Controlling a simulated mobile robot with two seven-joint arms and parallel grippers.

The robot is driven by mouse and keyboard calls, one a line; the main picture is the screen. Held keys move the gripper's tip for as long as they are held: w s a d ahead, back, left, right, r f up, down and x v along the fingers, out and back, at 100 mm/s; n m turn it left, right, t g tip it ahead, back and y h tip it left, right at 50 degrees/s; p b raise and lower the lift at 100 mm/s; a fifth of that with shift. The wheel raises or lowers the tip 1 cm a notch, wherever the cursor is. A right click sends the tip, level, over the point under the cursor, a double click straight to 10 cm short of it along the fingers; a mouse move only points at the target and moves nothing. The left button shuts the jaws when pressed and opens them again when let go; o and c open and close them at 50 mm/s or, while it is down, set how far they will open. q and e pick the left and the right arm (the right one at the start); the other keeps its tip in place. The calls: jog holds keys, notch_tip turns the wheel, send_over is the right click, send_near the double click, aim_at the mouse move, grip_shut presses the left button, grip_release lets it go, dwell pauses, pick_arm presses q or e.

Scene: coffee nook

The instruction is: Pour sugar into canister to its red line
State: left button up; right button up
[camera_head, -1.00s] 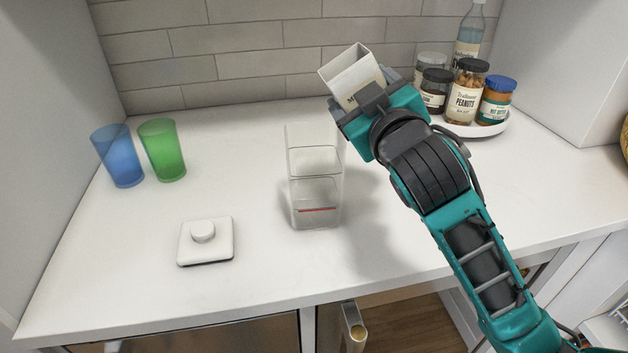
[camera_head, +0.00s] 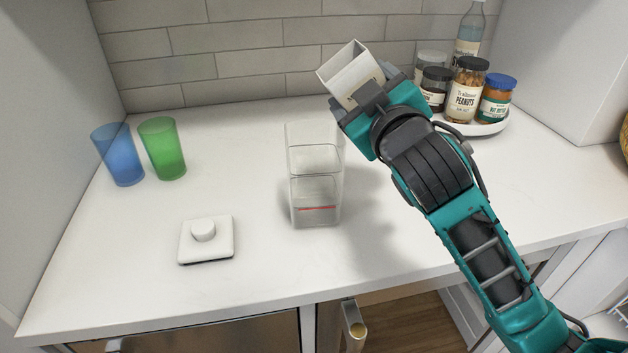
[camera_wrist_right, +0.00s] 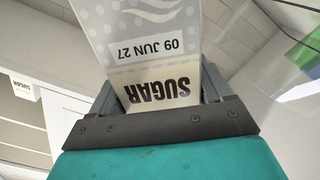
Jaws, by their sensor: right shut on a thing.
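The clear, square canister (camera_head: 315,190) stands upright and open on the white counter, with a red line low on its wall. I cannot make out a sugar level inside it. Its white lid (camera_head: 206,240) with a round knob lies on the counter at the front left. My right gripper (camera_head: 362,104) is shut on the sugar carton (camera_head: 350,72), above and to the right of the canister. The carton is tilted, its open top toward the upper left. In the right wrist view the carton (camera_wrist_right: 160,85) shows its SUGAR label upside down between the fingers. My left gripper is out of view.
A blue cup (camera_head: 118,155) and a green cup (camera_head: 162,149) stand at the left. A round white tray (camera_head: 487,128) at the back right holds several jars and a bottle.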

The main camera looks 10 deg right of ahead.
jog(key=shift+s+r, duration=0.1)
jog(key=shift+s, duration=0.4)
jog(key=shift+w+d, duration=0.1)
jog(key=shift+w, duration=0.05)
jog(key=shift+w+d, duration=0.35)
jog(key=shift+w, duration=0.35)
jog(key=shift+s+n, duration=0.3)
jog(key=shift+s, duration=0.2)
jog(key=shift+s, duration=0.45)
